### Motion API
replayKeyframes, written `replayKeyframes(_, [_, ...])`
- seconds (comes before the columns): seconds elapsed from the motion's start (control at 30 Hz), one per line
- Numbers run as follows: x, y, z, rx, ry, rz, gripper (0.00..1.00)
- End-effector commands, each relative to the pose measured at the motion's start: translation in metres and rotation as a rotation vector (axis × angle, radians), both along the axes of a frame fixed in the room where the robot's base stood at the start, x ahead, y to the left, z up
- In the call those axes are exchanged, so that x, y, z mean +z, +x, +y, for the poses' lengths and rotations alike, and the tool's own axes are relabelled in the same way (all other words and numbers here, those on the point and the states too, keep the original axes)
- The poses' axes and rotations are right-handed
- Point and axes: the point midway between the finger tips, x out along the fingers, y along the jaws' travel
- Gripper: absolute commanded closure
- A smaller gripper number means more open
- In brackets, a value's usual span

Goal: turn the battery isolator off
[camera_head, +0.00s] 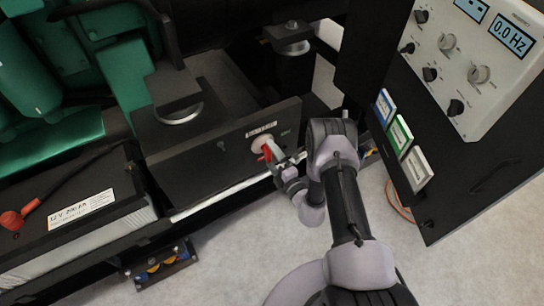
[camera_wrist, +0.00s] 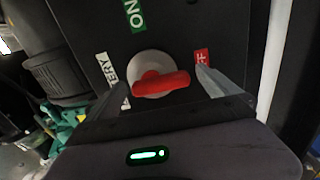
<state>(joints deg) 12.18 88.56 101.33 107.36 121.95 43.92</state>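The battery isolator is a red handle (camera_head: 267,152) on a pale round disc, set in a dark panel (camera_head: 205,172). In the wrist view the red handle (camera_wrist: 162,84) lies nearly level across the disc (camera_wrist: 150,60). Its right end points toward the red OFF label (camera_wrist: 203,60), which a finger partly covers. A green ON label (camera_wrist: 134,15) is above the disc. My gripper (camera_wrist: 163,88) is open, with one finger on each side of the handle and small gaps visible. In the head view my gripper (camera_head: 285,163) is right at the panel.
A battery (camera_head: 75,215) with a red terminal cap stands at the left. A control panel (camera_head: 475,60) with knobs and displays is at the upper right, with coloured plates (camera_head: 400,137) below it. Pale floor (camera_head: 235,260) is open in front.

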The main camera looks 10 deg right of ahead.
Motion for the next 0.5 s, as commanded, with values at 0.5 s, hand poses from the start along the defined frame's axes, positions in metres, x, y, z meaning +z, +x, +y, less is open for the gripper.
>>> replayKeyframes(0.5, [0.006, -0.078, -0.028, -0.007, 0.003, 0.005, 0.00])
